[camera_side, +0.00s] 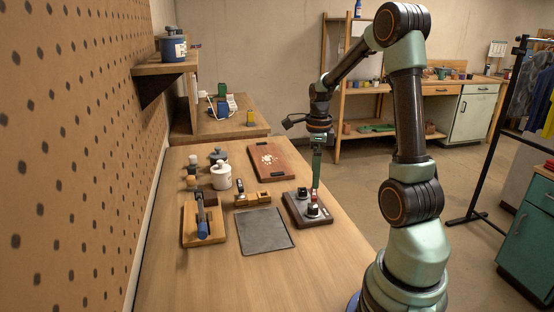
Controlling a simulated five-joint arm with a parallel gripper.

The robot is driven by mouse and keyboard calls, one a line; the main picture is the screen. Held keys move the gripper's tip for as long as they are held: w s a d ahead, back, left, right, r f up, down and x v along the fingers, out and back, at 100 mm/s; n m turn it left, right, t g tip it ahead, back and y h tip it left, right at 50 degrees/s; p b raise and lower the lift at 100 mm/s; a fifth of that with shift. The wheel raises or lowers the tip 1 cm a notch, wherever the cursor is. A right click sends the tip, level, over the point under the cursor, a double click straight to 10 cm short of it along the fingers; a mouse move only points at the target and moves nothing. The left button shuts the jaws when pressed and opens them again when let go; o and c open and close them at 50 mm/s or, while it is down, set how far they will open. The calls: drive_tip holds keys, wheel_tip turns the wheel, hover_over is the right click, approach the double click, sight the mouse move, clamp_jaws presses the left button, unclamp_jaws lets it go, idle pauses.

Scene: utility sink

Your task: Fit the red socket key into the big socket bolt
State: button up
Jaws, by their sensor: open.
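A dark plate (294,208) lies on the bench, right of the grey mat, and carries bolt-like dark parts. The larger one (313,211), which looks like the big socket bolt, stands near its front; a smaller dark part (302,193) stands behind it. A small red piece (314,198), likely the red socket key, shows directly above the larger bolt. My gripper (316,186) points straight down with its open jaws at the top of the red piece. At this size I cannot tell whether the key is seated in the bolt or just above it.
A grey mat (265,232) lies left of the plate. A wooden block stand (252,200), a white jar (221,177) and a tray (190,238) with a blue-handled tool (203,227) stand farther left. A reddish board (270,161) lies behind. The bench front is clear.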

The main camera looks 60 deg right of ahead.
drive_tip(key=shift+r, duration=1.1)
drive_tip(key=shift+w+a+r+n, duration=0.15)
drive_tip(key=shift+a+n, duration=0.15)
drive_tip(key=a+r+n+t, duration=0.2)
drive_tip(key=a+r+n, duration=0.2)
drive_tip(key=a+n, duration=0.8)
drive_tip(key=a+r+n+t, duration=0.3)
drive_tip(key=a+n, duration=1)
drive_tip(key=n, duration=0.5)
drive_tip(key=shift+a+r+t, duration=0.3)
drive_tip(key=shift+r, duration=0.5)
